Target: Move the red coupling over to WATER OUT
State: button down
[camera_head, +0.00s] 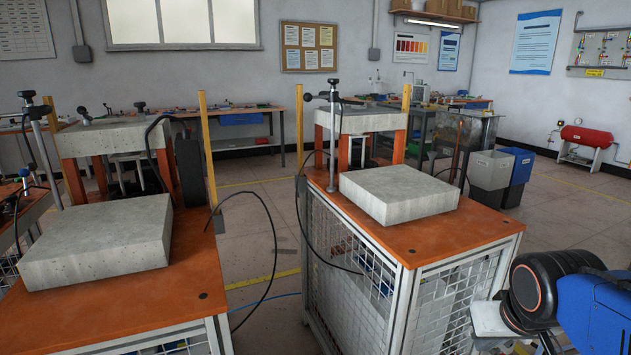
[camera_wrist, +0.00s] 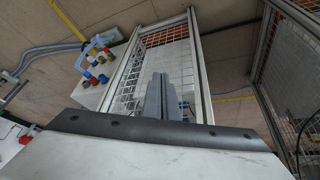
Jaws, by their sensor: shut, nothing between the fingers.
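In the wrist view, my gripper (camera_wrist: 164,98) shows as two grey fingers closed together with nothing between them. Up and left of the fingers, apart from them, stands a white box (camera_wrist: 91,95). A cluster of small colored fittings (camera_wrist: 97,62) sits on the box, with blue, red and other colors among them. A red piece there may be the red coupling, but it is too small to tell which port it is on. No WATER OUT label can be read. In the head view neither the fittings nor the fingertips can be made out.
In the wrist view, a metal frame with wire mesh (camera_wrist: 203,75) stands close to the fingers. Light blue hoses (camera_wrist: 45,50) run to the left. In the head view, two orange-topped benches (camera_head: 455,238) carry concrete slabs (camera_head: 398,193). Open floor (camera_head: 575,215) lies at right.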

jog(key=s+a+n+y, duration=0.1)
jog(key=s+a, duration=0.2)
jog(key=s, duration=0.2)
jog(key=shift+s+a+r, duration=0.15)
jog(key=shift+s+a, duration=0.05)
